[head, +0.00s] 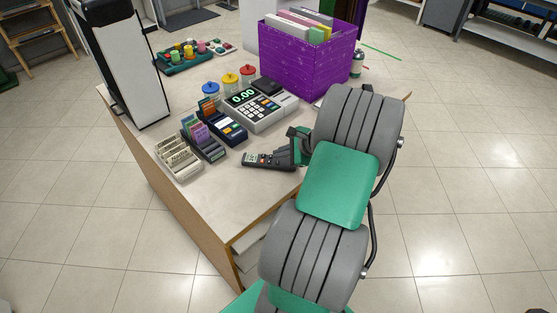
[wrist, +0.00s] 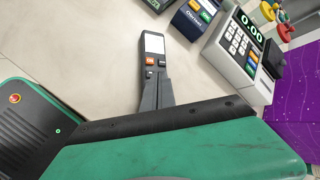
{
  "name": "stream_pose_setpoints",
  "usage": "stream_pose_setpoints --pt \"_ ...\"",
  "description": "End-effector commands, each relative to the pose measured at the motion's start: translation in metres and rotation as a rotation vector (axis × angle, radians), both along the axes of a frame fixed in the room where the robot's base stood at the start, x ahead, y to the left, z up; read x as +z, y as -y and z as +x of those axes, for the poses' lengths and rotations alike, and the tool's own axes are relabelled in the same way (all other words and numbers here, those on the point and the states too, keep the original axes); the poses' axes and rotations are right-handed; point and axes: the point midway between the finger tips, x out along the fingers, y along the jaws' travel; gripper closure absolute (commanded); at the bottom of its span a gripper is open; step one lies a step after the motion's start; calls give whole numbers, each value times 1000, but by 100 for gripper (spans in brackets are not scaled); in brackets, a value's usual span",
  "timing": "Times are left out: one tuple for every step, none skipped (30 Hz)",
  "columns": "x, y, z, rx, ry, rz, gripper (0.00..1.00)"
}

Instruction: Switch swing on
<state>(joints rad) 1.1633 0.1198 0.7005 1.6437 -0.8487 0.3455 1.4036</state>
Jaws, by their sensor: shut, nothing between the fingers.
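A dark hand-held remote (head: 262,160) lies on the counter near its right front edge, left of my gripper. In the wrist view the remote (wrist: 152,47) shows a pale screen at its far end, with an orange button and small dark buttons below it. I cannot read which control is the swing switch. My gripper (wrist: 161,76) is shut and empty, its fingertips over the remote's button area. The fingers hide the remote's near part. I cannot tell whether the tips touch it.
A card terminal (head: 222,125), a cash register (head: 258,106) and card holders (head: 179,158) stand behind and left of the remote. A purple box (head: 296,67) of folders stands behind my arm. Bare counter lies in front of the remote.

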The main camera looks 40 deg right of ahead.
Motion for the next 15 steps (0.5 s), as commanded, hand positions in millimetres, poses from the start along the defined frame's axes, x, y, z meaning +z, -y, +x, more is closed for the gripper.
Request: stream_pose_setpoints --pt "11 0 0 0 0 0 100" --pt "15 0 0 0 0 0 100" --pt "19 0 0 0 0 0 100" --pt "22 0 0 0 0 0 100" --pt "25 0 0 0 0 0 100" --pt "29 0 0 0 0 0 100" --pt "32 0 0 0 0 0 100" --pt "35 0 0 0 0 0 100" --pt "39 0 0 0 0 0 100" --pt "41 0 0 0 0 0 100" --pt "44 0 0 0 0 0 100" --pt "45 0 0 -1 0 1 100" --pt "45 0 0 -1 0 1 100" --pt "45 0 0 0 -1 1 100" --pt "44 0 0 -1 0 1 100"
